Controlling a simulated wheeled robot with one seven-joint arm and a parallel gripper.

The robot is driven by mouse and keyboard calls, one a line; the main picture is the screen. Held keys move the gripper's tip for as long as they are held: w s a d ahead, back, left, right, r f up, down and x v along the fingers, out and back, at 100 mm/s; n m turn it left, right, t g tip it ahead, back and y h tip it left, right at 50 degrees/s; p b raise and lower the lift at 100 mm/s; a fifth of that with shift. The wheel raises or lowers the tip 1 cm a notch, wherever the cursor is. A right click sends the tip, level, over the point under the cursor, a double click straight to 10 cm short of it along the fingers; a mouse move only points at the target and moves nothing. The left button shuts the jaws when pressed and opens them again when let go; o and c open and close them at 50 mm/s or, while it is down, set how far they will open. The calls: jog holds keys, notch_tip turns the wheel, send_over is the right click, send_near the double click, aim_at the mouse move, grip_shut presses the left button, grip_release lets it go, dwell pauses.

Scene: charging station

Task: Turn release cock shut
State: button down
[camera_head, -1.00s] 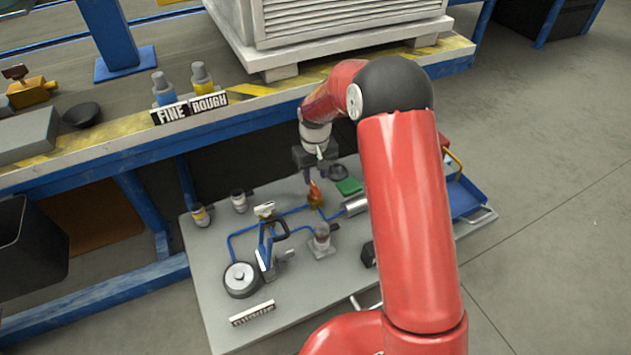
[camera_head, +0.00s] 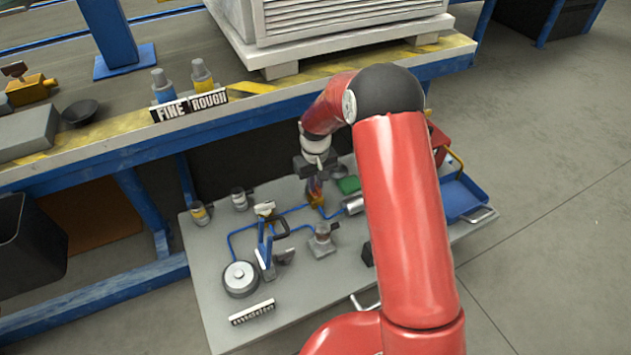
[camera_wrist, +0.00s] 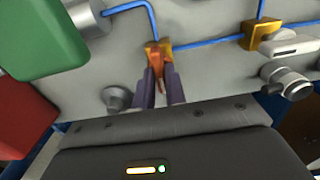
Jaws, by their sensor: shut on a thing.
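The release cock (camera_wrist: 152,47) is a brass-coloured valve body on a blue pipe line, with an orange-red handle (camera_wrist: 156,62) pointing toward my gripper in the wrist view. In the head view the cock (camera_head: 317,200) sits on the grey panel, below my wrist. My gripper (camera_wrist: 160,80) is shut on the handle, one dark finger on each side. In the head view my gripper (camera_head: 314,185) reaches down to the cock, and the fingertips are small there. How far the handle is turned is hard to tell.
The grey panel (camera_head: 215,310) carries a round gauge (camera_head: 240,278), blue pipes and a metal cylinder (camera_head: 353,205). A green block (camera_wrist: 40,40) and a red block (camera_wrist: 20,120) lie left in the wrist view. A blue tray (camera_head: 462,198) is at the right. The workbench edge (camera_head: 120,150) stands behind.

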jog(key=shift+m, duration=0.4)
jog(key=m, duration=0.3)
jog(key=shift+m, duration=0.4)
jog(key=m+p, duration=0.1)
jog(key=m, duration=0.3)
jog(key=m+p, duration=0.1)
jog(key=m, duration=0.4)
jog(key=m+p, duration=0.1)
jog(key=m, duration=0.3)
jog(key=shift+m+p, duration=0.3)
jog(key=c, duration=1.4)
grip_release()
jog(key=shift+c, duration=0.2)
